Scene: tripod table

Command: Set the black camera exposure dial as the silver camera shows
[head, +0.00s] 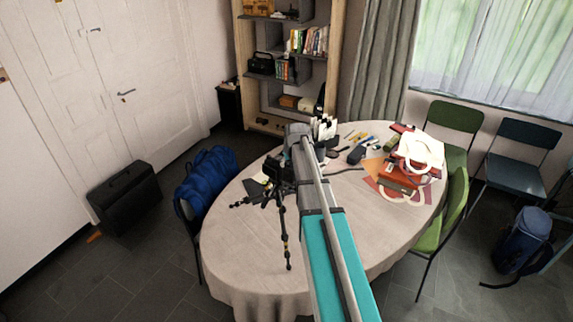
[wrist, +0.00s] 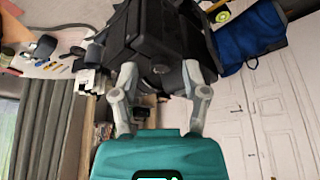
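A black camera (head: 279,170) sits on a small black tripod (head: 283,222) standing on the round table, just left of my arm. In the wrist view a large black body, apparently this camera (wrist: 150,42), fills the space at and beyond the fingertips. My gripper (wrist: 161,84) has its two grey fingers spread wide, one near each side of the black body. I cannot tell whether they touch it. In the head view my gripper is largely hidden behind my arm. The exposure dial's setting cannot be read. I cannot make out a silver camera in either view.
The table (head: 240,255) is bare at front left. Red and white bags (head: 407,172), papers, pens and small dark items crowd its right and back. A blue bag (head: 205,176) on a chair stands at left. Green chairs (head: 440,225) stand at right. A shelf (head: 285,65) is behind.

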